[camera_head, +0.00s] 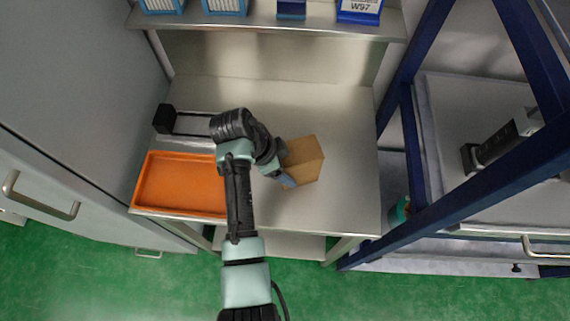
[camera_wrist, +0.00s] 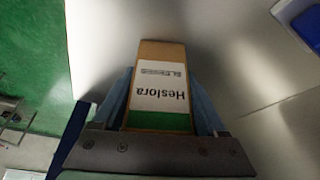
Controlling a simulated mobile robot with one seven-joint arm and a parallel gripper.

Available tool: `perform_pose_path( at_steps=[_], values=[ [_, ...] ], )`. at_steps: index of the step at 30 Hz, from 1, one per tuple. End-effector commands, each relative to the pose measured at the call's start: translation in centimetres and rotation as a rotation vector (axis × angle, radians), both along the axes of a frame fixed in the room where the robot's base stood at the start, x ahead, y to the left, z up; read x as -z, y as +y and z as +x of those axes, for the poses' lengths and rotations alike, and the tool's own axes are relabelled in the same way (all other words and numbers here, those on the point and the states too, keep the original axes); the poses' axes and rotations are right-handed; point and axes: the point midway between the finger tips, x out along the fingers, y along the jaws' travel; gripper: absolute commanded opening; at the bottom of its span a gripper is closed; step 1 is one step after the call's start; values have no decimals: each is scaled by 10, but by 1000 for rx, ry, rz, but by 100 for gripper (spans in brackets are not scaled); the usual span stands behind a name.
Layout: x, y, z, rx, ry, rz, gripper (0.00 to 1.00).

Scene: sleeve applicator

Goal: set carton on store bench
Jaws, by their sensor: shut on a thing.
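The carton (camera_head: 304,159) is a brown cardboard box over the middle right of the steel bench (camera_head: 345,200) in the head view. My gripper (camera_head: 287,180) is at its lower left side. In the wrist view the carton (camera_wrist: 158,88) sits between the two blue-grey fingers of my gripper (camera_wrist: 160,105), which are shut on it. I cannot tell whether the carton's underside touches the bench.
An orange tray (camera_head: 180,183) lies at the bench's left front, with a black device (camera_head: 165,119) behind it. A shelf (camera_head: 270,24) with blue bins (camera_head: 225,6) runs along the back. A blue frame (camera_head: 470,155) stands right. The bench's right part is clear.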

Motion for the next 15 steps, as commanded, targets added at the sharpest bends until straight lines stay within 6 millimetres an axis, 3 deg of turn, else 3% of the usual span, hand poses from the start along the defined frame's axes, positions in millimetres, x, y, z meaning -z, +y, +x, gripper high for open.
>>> perform_pose_path(
  at_steps=[4, 5, 6, 9, 15],
  values=[
    [2, 0, 1, -1, -2, 0, 0],
    [2, 0, 0, 0, 0, 0, 78],
    [2, 0, 0, 0, 0, 0, 86],
    [2, 0, 0, 0, 0, 0, 100],
    [2, 0, 0, 0, 0, 0, 100]
  ],
)
